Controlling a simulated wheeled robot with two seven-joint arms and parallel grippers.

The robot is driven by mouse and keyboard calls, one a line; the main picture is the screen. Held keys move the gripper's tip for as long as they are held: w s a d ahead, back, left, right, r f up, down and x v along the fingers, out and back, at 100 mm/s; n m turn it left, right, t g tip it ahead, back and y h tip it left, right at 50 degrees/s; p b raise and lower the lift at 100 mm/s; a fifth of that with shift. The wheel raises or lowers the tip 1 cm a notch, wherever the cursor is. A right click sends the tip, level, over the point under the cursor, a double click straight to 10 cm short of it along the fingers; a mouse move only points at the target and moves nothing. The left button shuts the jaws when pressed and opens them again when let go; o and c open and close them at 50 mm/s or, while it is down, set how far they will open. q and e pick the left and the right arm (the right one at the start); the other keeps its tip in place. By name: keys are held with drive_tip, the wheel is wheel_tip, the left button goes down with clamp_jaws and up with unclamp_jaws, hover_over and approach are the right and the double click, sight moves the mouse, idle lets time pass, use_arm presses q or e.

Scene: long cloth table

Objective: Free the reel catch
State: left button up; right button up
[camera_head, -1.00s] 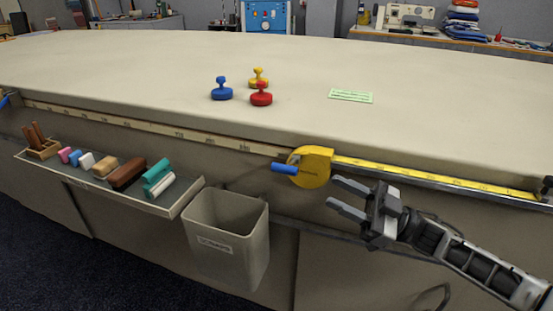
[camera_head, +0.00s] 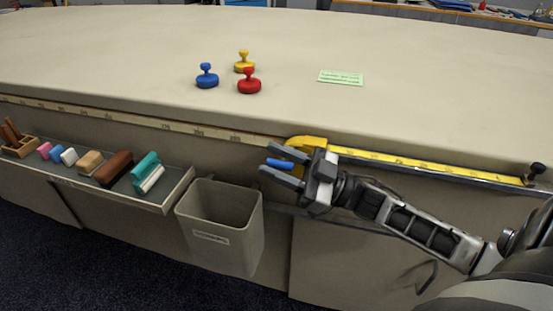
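The yellow reel (camera_head: 308,141) sits on the rail along the table's front edge, with yellow tape (camera_head: 420,166) running right from it. Its blue catch handle (camera_head: 280,163) sticks out to the left. My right gripper (camera_head: 271,160) is at the reel, its fingers apart, one above and one below the blue handle in the picture. I cannot tell whether either finger touches it. The gripper hides much of the reel's lower part. My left gripper is not in view.
Blue (camera_head: 207,77), yellow (camera_head: 244,63) and red (camera_head: 249,82) knobbed weights and a green card (camera_head: 341,77) lie on the cloth table (camera_head: 430,110). A grey scraps bin (camera_head: 222,240) and a tray (camera_head: 178,193) of brushes and blocks hang below the edge. A black knob (camera_head: 537,169) stands at the rail's right end.

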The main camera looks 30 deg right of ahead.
clamp_jaws()
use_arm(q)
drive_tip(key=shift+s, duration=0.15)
use_arm(e)
drive_tip(key=shift+f, duration=0.1)
use_arm(q)
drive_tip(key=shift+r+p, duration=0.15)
drive_tip(key=shift+p, duration=0.15)
use_arm(e)
drive_tip(key=shift+m, duration=0.4)
